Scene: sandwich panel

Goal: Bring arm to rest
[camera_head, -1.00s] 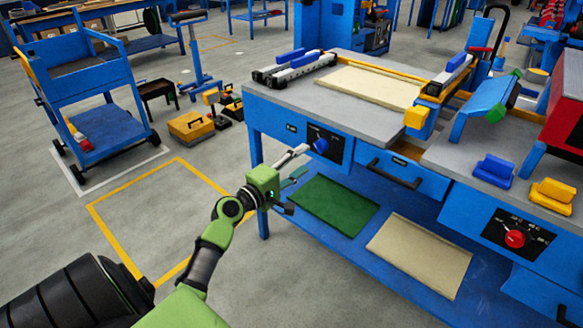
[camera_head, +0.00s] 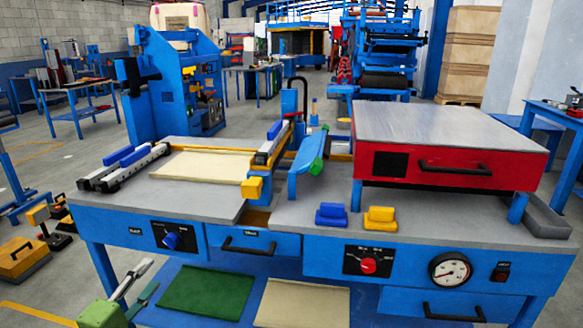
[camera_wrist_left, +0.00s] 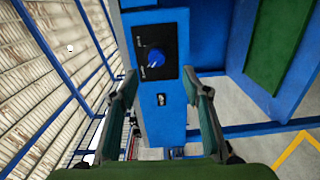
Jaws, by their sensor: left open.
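My left gripper (camera_head: 141,286) is at the lower left of the head view, in front of the blue workbench (camera_head: 110,240). Its two fingers are apart with nothing between them. In the left wrist view the fingers of the left gripper (camera_wrist_left: 162,95) stand wide apart. Beyond them is the bench front with a blue knob (camera_wrist_left: 155,58) on a black plate. The same knob (camera_head: 171,240) shows in the head view, a little up and right of the gripper. The gripper appears apart from the bench. My right gripper is in neither view.
A green panel (camera_head: 206,292) and a cream panel (camera_head: 302,304) lie on the bench's lower shelf. A red press (camera_head: 445,150), a cream sheet (camera_head: 208,166) and blue and yellow blocks (camera_head: 380,216) are on top. A yellow box (camera_head: 20,260) stands on the floor at left.

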